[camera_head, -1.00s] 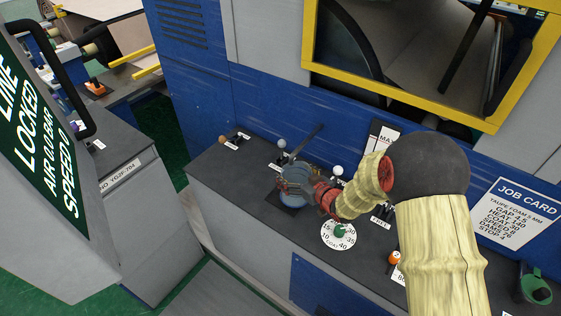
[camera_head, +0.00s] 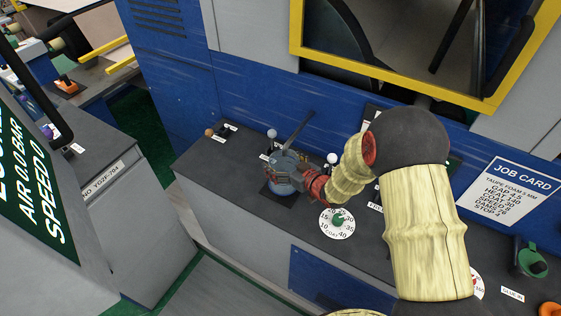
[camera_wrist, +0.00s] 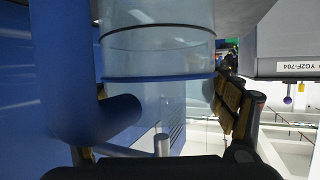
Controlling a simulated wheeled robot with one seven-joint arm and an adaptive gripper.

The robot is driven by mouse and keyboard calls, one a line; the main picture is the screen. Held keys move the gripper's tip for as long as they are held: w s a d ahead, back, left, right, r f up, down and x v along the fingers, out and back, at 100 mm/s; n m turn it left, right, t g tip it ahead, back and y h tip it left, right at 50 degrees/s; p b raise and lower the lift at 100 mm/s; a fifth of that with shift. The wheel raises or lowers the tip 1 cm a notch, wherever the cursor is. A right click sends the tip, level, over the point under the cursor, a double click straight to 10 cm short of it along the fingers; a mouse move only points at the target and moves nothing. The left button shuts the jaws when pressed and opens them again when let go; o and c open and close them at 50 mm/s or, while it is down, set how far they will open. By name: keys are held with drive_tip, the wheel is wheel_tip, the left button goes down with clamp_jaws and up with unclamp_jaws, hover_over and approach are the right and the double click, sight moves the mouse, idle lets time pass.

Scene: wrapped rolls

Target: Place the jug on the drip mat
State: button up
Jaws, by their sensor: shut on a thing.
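The jug (camera_head: 281,168) is bluish and see-through, and appears roughly upright over the dark square drip mat (camera_head: 270,194) on the console. I cannot tell whether its base touches the mat. My gripper (camera_head: 298,181) is at the jug's right side and shut on it. In the wrist view the clear jug body (camera_wrist: 158,55), with dark bands, fills the middle, and its blue handle (camera_wrist: 60,90) is on the left. A finger pad (camera_wrist: 230,100) lies against the jug's right side. The mat's far part is hidden by the jug.
A dark bar (camera_head: 299,130) rises behind or from the jug. Ball-topped levers (camera_head: 272,134) stand close behind it, with another (camera_head: 332,158) to the right. A coat dial (camera_head: 337,219) lies to the front right. The blue machine wall (camera_head: 240,105) rises behind.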

drive_tip(key=shift+f, duration=0.3)
drive_tip(key=o, duration=2)
drive_tip(key=shift+r, duration=0.15)
